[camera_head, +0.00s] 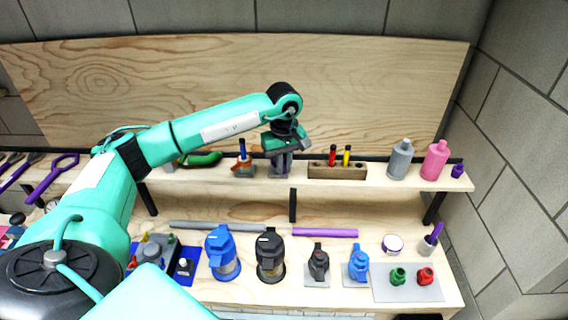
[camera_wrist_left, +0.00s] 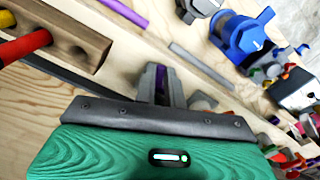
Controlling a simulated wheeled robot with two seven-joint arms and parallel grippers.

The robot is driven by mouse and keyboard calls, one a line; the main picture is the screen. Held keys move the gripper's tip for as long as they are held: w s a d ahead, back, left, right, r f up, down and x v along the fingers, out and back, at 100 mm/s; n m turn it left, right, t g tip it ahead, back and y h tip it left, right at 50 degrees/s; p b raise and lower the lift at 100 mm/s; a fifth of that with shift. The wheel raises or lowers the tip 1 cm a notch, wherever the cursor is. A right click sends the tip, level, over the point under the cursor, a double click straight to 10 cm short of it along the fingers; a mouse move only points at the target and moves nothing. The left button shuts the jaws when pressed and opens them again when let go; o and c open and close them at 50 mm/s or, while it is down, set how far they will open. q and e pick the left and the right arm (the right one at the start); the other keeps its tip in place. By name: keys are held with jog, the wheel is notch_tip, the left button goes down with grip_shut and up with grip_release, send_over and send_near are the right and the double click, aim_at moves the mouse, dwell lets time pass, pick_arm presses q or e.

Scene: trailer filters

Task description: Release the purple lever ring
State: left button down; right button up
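My left gripper (camera_head: 281,165) reaches down to the upper shelf from above, near the shelf's middle. In the left wrist view its two grey fingers (camera_wrist_left: 162,88) stand close together with a narrow purple part, taken as the purple lever ring (camera_wrist_left: 160,78), between them. The fingers look shut on it. In the head view the gripper and arm hide most of that part, above a small grey base (camera_head: 279,172). The ring's full shape is hidden in both views. My right gripper is in neither view.
A small stand with a blue pin (camera_head: 242,160) is left of the gripper. A wooden holder (camera_head: 338,172) with red and yellow pegs is at right. Grey (camera_head: 399,160) and pink (camera_head: 435,161) bottles stand farther right. Blue (camera_head: 222,255) and black (camera_head: 270,256) devices stand on the lower table.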

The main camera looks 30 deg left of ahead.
pick_arm(q)
jog(key=shift+w+d+f+n+b, duration=0.2)
jog(key=shift+n+b, duration=0.3)
jog(key=shift+b, duration=0.65)
jog(key=shift+w+r+n+b, duration=0.15)
jog(key=shift+w+n+b, duration=0.1)
jog(key=shift+n+b, duration=0.4)
jog(key=shift+r, duration=0.1)
jog(key=c, duration=1.5)
grip_release()
